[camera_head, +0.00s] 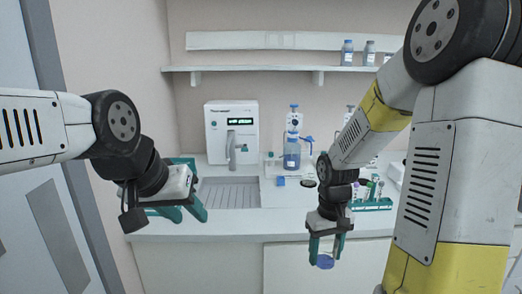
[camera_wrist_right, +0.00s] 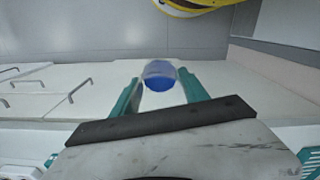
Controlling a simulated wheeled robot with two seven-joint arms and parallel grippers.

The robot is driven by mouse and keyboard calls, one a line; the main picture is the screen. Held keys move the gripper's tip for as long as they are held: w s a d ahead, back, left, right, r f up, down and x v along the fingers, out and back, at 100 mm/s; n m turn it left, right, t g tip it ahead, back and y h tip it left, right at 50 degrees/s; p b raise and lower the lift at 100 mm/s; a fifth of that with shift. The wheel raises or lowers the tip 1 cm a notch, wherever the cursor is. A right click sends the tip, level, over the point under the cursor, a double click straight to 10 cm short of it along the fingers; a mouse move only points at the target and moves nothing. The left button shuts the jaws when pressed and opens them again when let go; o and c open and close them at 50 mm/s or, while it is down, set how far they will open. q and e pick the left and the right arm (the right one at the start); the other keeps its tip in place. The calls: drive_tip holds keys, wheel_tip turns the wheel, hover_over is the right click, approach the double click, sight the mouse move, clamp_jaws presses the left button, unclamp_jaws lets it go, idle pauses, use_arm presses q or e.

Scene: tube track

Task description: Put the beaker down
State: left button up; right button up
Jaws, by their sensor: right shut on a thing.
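A clear beaker with blue liquid (camera_head: 325,261) hangs between the fingertips of my right gripper (camera_head: 326,248), in front of the counter's front edge. It looks about upright and shows below the fingers. In the right wrist view the beaker (camera_wrist_right: 160,75) sits between the two teal fingers, which are shut on it. Part of its wall is hidden by the fingers in the head view. My left gripper (camera_head: 190,212) is over the counter's left front part, its teal fingers apart with nothing between them.
The white counter (camera_head: 240,224) has a grey drain grid, a white dispenser machine (camera_head: 231,132), a blue-liquid bottle (camera_head: 292,150) and, at right, a teal tube rack (camera_head: 372,204). Bottles stand on the wall shelf (camera_head: 270,69). The counter's front middle strip is clear.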

drive_tip(key=w+a+f+m, duration=0.1)
drive_tip(key=w+f+m, duration=0.1)
drive_tip(key=w+f, duration=0.5)
drive_tip(key=shift+w+a+f+m, duration=0.2)
drive_tip(key=shift+w+f+m, duration=0.15)
drive_tip(key=shift+w, duration=0.6)
drive_tip(key=shift+r, duration=0.1)
